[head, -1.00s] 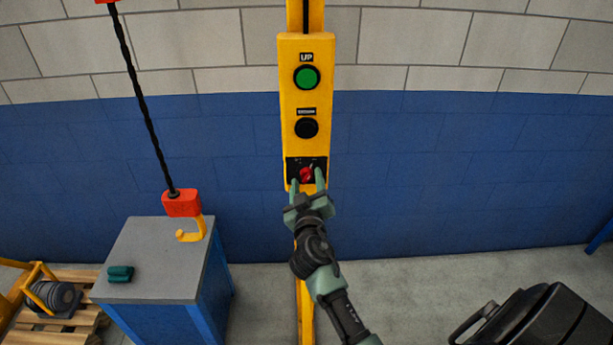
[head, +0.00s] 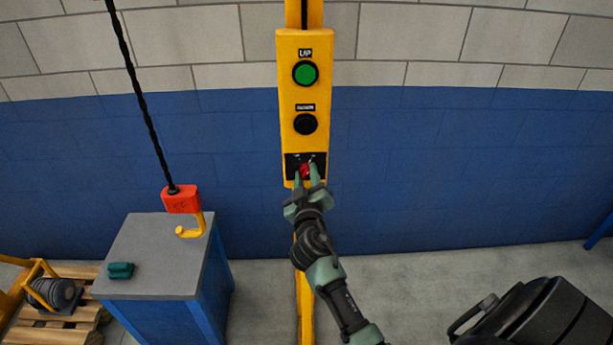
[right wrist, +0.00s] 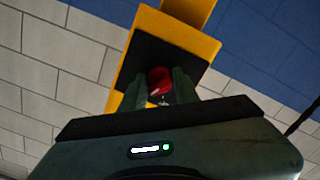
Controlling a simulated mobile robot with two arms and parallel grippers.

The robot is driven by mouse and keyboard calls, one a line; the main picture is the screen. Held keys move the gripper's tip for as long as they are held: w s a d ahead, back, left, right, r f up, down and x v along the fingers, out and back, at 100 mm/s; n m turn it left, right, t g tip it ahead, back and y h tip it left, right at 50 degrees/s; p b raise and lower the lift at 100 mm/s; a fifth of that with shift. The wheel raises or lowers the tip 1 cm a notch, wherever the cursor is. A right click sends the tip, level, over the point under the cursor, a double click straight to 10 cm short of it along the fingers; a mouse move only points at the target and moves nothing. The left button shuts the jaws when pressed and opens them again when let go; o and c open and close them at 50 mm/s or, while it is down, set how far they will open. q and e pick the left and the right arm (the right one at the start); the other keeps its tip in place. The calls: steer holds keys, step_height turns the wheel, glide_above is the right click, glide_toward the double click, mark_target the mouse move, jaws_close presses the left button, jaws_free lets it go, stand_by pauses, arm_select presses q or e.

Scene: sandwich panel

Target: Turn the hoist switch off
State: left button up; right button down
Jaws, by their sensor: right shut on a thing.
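The hoist switch is a red knob (head: 305,171) on a black plate at the bottom of the yellow control panel (head: 291,100). In the right wrist view the red knob (right wrist: 159,80) sits between my fingers on the black plate (right wrist: 146,55). My right gripper (head: 306,180) reaches up from below and is shut on the knob, one finger on each side. The fingers partly hide the knob, and its exact pointing direction is hard to tell. My left gripper is in neither view.
Above the knob are a black button (head: 305,124) and a green UP button (head: 305,73). To the left, a red hook block (head: 181,199) hangs on a cable over a blue cabinet with a grey top (head: 150,240). A black case (head: 545,315) stands at lower right.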

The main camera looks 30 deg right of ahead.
steer(key=n, duration=0.5)
steer(key=shift+n, duration=0.4)
steer(key=n+p, duration=0.1)
steer(key=n, duration=0.4)
steer(key=shift+n, duration=0.4)
steer(key=c, duration=1.1)
jaws_free()
steer(key=shift+o, duration=0.2)
